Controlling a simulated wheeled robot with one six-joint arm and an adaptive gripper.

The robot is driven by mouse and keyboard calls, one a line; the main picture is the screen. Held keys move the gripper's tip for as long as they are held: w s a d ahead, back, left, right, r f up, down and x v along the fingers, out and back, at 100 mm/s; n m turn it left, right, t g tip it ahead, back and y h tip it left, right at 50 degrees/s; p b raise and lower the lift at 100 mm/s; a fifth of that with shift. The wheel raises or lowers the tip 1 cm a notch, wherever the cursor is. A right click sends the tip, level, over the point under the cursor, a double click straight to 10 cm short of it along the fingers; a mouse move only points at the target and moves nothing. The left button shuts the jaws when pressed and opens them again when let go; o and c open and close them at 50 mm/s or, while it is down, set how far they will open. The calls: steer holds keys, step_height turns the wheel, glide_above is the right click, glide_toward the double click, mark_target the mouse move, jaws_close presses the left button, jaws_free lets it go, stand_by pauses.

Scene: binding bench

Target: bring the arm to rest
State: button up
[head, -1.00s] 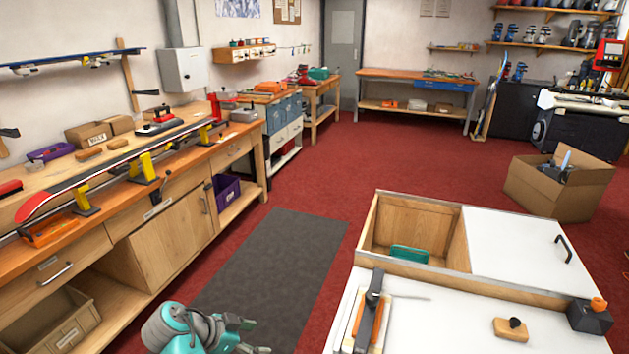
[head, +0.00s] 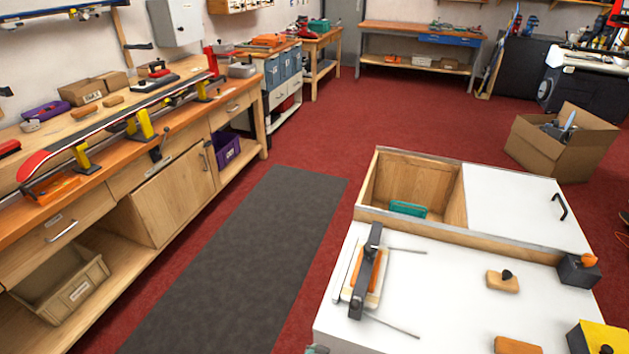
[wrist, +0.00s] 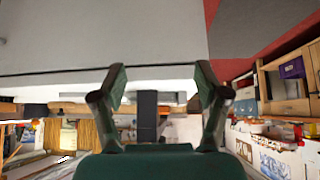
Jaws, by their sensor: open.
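My gripper (wrist: 160,95) shows in the wrist view with its two fingers spread wide and nothing between them. Past the fingers are a large pale grey surface and the room, which appears upside down or strongly tilted. In the head view my gripper is out of the picture; only a small grey-teal bit shows at the bottom edge by the white bench corner, and I cannot tell what it is.
A white-topped bench (head: 440,290) stands at front right, with a clamp (head: 367,270), blocks and an open wooden bin (head: 412,165) holding a teal item (head: 408,208). The long workbench (head: 205,130) carries a ski (head: 110,122). The grey mat (head: 235,260) between them is clear.

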steer(key=s+d+n+t+y, duration=0.1)
steer(key=s+d, duration=0.3)
steer(key=s, duration=0.3)
steer(key=s+d+r+n+t+y, duration=0.15)
steer(key=s+d, duration=0.25)
steer(key=s, duration=0.4)
steer(key=s+d+n+t+y, duration=0.1)
steer(key=s+d+n+y, duration=0.15)
steer(key=s, duration=0.45)
steer(key=s+d+r+t, duration=0.2)
steer(key=s+r, duration=0.6)
steer(key=r, duration=0.3)
steer(key=s+d+r+t+h, duration=0.1)
steer(key=s+d+r+t, duration=0.1)
steer(key=s+r, duration=0.5)
step_height(320, 180, up, 6)
steer(key=shift+s+d+f+h, duration=0.2)
steer(key=shift+s+d+h, duration=0.1)
steer(key=shift+s+d, duration=0.1)
